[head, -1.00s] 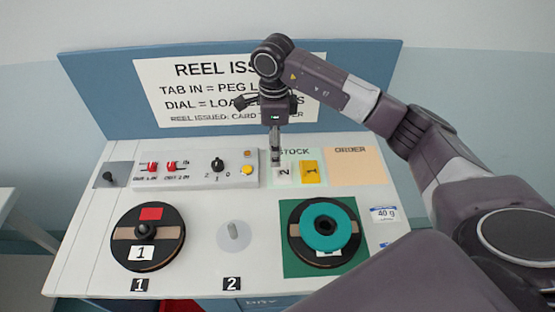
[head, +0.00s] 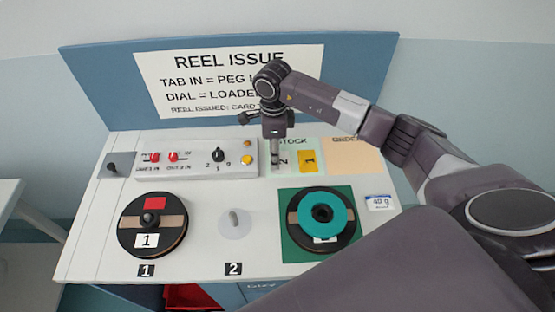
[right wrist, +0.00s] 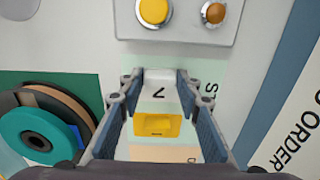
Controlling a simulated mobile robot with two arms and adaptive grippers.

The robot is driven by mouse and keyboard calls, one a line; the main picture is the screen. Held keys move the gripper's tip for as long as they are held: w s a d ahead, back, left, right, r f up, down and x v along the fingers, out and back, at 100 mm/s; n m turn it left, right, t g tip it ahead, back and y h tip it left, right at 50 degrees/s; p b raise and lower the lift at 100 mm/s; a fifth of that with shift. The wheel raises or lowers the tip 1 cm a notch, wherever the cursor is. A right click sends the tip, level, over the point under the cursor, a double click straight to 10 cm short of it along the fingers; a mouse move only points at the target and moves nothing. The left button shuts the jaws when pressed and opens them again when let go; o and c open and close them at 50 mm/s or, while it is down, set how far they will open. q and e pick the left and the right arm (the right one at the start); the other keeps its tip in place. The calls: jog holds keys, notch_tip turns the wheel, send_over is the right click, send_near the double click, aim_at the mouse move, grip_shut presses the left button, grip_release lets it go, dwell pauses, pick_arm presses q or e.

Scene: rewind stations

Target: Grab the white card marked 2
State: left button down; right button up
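The white card marked 2 (head: 283,164) stands in the STOCK area, left of the yellow card marked 1 (head: 308,161). My right gripper (head: 276,164) points down at the white card and partly covers it in the head view. In the right wrist view the white card (right wrist: 161,92) lies between the two open fingers (right wrist: 161,88), close to both tips. I see no clear grip on it. The yellow card (right wrist: 156,126) shows just below it in that view. My left gripper is not in view.
The control panel (head: 190,174) with switches, dial and buttons is left of the cards. A black reel (head: 152,225) sits on peg 1, peg 2 (head: 235,222) is bare. A teal reel (head: 338,212) lies on the green mat (head: 290,246). The ORDER pad (head: 355,160) is empty.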

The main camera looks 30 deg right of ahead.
jog(key=c, duration=0.4)
jog(key=shift+o, duration=0.2)
jog(key=shift+r, duration=0.5)
notch_tip(320, 180, up, 19)
jog(key=b, duration=0.3)
jog(key=shift+b, duration=0.3)
